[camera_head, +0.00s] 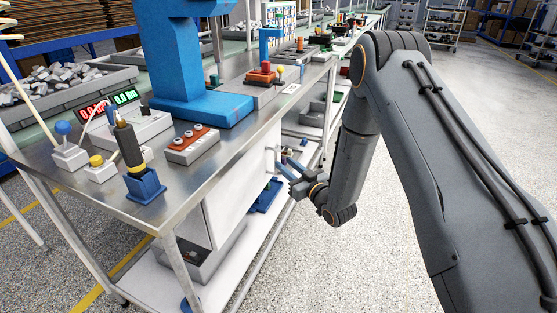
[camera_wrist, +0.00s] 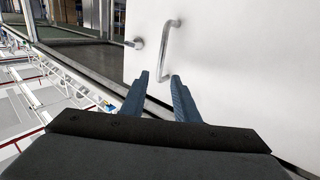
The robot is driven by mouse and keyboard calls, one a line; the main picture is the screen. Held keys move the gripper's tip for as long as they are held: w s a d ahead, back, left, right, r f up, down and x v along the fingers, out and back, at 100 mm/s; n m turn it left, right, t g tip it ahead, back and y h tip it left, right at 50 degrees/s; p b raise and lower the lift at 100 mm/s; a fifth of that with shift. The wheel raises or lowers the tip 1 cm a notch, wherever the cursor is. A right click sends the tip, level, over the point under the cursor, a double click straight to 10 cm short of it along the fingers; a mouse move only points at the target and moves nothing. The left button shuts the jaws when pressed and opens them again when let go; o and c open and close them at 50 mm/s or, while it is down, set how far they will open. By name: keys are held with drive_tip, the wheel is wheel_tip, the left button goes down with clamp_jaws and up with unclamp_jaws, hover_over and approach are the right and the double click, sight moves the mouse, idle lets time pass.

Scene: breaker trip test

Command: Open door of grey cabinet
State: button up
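The pale grey-white cabinet (camera_head: 236,193) stands under the steel-topped workbench. In the wrist view its door (camera_wrist: 240,70) fills the right side, with a silver bar handle (camera_wrist: 168,45) and a small lever or latch (camera_wrist: 135,43) to its left. My gripper (camera_head: 282,166) is beside the cabinet's right edge. In the wrist view my gripper (camera_wrist: 159,76) has its two blue-grey fingers apart, with nothing clearly between them. The handle's lower end shows just beyond and between the fingertips; contact cannot be told. The door appears shut. In the head view the handle is hard to make out.
The workbench top (camera_head: 215,150) overhangs the cabinet, and a bench leg (camera_head: 188,272) stands in front. A white lower shelf (camera_head: 255,235) runs below. A button box (camera_head: 192,146) and a blue press (camera_head: 200,105) stand above. Speckled floor (camera_head: 350,265) to the right is clear.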

sight(276, 157)
drive_tip(key=shift+x, duration=2.7)
clamp_jaws()
